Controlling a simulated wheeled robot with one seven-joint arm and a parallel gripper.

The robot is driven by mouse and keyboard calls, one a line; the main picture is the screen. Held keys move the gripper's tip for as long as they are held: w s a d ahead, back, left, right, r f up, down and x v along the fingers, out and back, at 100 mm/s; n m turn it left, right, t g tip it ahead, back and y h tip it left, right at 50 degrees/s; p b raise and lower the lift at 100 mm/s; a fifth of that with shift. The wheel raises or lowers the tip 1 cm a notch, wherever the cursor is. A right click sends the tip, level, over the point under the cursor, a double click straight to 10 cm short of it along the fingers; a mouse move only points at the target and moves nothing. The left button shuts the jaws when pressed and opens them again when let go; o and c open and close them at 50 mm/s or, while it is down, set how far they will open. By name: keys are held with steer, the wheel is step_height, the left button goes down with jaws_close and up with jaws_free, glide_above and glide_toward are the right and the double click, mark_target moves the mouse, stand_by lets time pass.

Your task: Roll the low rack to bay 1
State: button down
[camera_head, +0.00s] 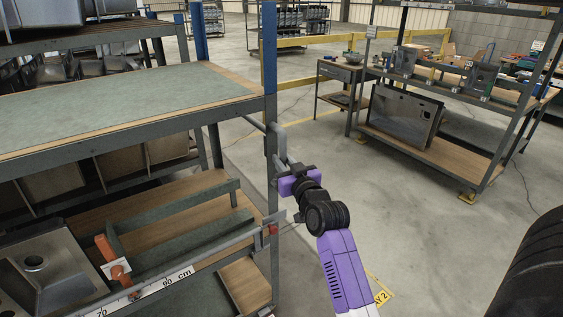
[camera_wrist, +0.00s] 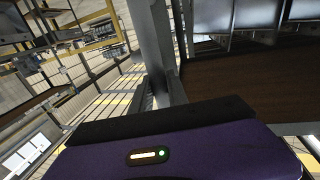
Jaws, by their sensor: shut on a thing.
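A grey steel rack (camera_head: 262,108) with blue upright tops fills the left of the head view. I take it for the low rack, though its full height and wheels are out of view. A grey bar handle (camera_head: 276,140) stands out from its right-hand post. My gripper (camera_head: 287,172) is shut on this handle; the fingertips are partly hidden. In the wrist view a grey post (camera_wrist: 150,45) rises just beyond my purple gripper body (camera_wrist: 170,145). A yellow floor label (camera_head: 382,297) ending in "Y 2" lies right of my arm, partly hidden. No bay 1 label shows.
The rack's lower shelf holds a steel sink (camera_head: 50,262), an orange clamp (camera_head: 112,258) and a centimetre rule (camera_head: 150,284). A workbench rack (camera_head: 440,165) with a leaning sink panel stands at right. A yellow rail (camera_head: 300,41) crosses behind. Concrete floor between is clear.

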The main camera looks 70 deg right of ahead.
steer(key=shift+w+a+r, duration=0.1)
steer(key=shift+w+a, duration=0.2)
steer(key=c, duration=1.3)
jaws_free()
steer(key=shift+s, duration=0.1)
steer(key=b+v, duration=0.1)
steer(key=v, duration=0.6)
steer(key=shift+s+a, duration=0.25)
steer(key=shift+s, duration=0.05)
